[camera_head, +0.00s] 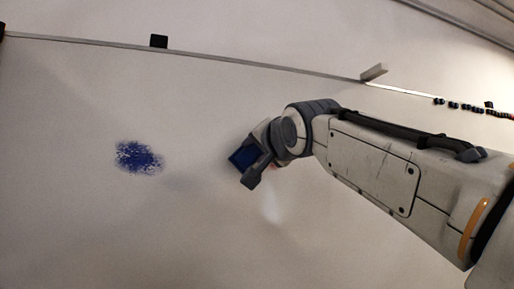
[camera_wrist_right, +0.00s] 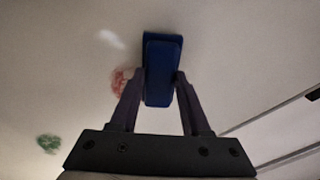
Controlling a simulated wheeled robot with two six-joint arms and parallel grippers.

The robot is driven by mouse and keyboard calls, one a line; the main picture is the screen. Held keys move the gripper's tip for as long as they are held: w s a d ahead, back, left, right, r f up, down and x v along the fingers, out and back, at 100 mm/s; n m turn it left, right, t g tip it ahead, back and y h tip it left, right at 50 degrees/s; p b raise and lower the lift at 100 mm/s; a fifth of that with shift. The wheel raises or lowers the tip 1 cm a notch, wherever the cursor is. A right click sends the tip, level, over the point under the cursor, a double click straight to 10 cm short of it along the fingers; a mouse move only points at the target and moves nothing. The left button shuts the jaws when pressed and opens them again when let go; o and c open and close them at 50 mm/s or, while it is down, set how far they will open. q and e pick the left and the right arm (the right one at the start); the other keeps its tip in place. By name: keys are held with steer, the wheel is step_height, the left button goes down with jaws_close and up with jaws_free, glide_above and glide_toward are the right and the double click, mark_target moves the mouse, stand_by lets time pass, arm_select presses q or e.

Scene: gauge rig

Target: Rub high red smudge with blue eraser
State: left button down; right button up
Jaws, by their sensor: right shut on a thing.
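The blue eraser (camera_wrist_right: 158,72) is between the fingers of my right gripper (camera_wrist_right: 156,82), which is shut on it. In the head view the eraser (camera_head: 243,157) is a dark blue block at the tip of my right gripper (camera_head: 254,160), against or very near the white board. A red smudge (camera_wrist_right: 119,82) shows in the right wrist view just left of the eraser, partly hidden by the gripper's left finger. In the head view the arm hides nearly all of the red smudge. My left gripper is not in view.
A blue smudge (camera_head: 138,157) is on the board to the left of my right gripper. A green smudge (camera_wrist_right: 48,143) shows at the lower left of the right wrist view. A rail (camera_head: 250,62) with a small black block (camera_head: 159,41) runs along the board's upper part.

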steer(key=shift+x, duration=0.95)
stand_by(0.5)
steer(key=shift+w+d, duration=0.2)
steer(key=shift+d, duration=0.65)
steer(key=shift+w+d, duration=0.2)
steer(key=shift+d, duration=0.7)
steer(key=w+d, duration=0.2)
steer(key=d, duration=0.4)
steer(key=shift+w+d+b, duration=0.2)
steer(key=shift+d+b, duration=0.1)
steer(key=shift+a, duration=0.1)
